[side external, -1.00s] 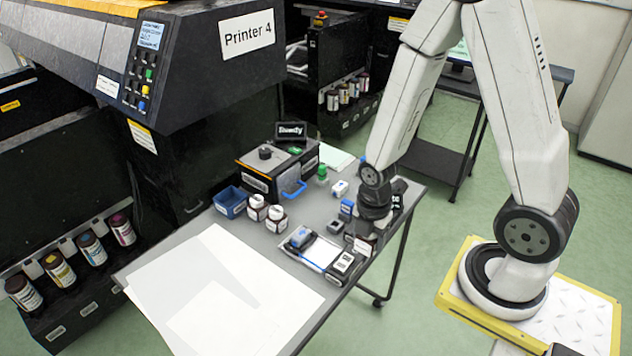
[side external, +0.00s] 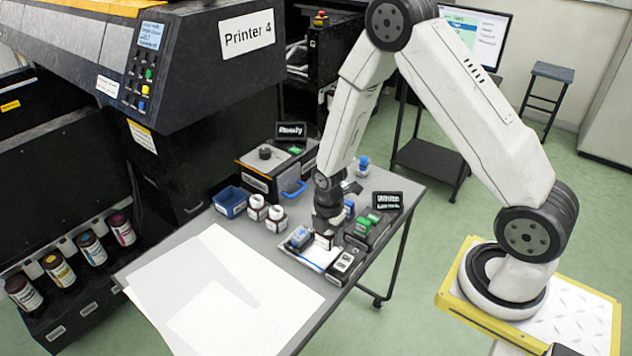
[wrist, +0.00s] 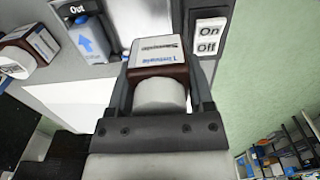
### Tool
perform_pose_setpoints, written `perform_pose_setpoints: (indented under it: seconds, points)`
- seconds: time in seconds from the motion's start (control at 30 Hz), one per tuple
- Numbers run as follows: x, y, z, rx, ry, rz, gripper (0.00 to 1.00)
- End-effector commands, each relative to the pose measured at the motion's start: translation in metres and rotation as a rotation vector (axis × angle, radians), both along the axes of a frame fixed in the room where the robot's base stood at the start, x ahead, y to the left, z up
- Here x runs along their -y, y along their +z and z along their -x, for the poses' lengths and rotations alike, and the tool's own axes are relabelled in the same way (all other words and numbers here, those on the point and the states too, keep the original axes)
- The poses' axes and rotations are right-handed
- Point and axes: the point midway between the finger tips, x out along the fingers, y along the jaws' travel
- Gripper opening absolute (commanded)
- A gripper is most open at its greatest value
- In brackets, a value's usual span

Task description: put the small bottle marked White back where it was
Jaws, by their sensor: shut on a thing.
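My gripper (wrist: 160,85) is shut on a small dark brown bottle (wrist: 157,66) with a white cap. Its white label has blue and black print that I cannot read surely, so the word White is not confirmed. In the side view the bottle (side external: 323,242) hangs under my gripper (side external: 326,229), at the white tray (side external: 315,257). I cannot tell whether it touches anything below. A black sign reading White (side external: 388,201) stands at the table's right edge.
Two white-capped bottles (side external: 257,207) (side external: 276,219) stand left of the tray, near a blue bin (side external: 230,202). The On/Off switch (wrist: 208,38) is close beside the held bottle. Green-topped items (side external: 362,228) stand to the right. White sheets (side external: 220,285) cover the front left.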

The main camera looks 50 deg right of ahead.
Motion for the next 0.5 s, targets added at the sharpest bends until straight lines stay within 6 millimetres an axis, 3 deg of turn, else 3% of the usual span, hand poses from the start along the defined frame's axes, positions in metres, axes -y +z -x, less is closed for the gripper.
perform_pose_setpoints:
  seconds: [0.2, 0.5]
  points:
    - [0.001, -0.018, -0.015, 0.000, 0.000, 0.000, 0.08]
    - [0.002, -0.023, -0.019, 0.001, 0.000, 0.000, 0.08]
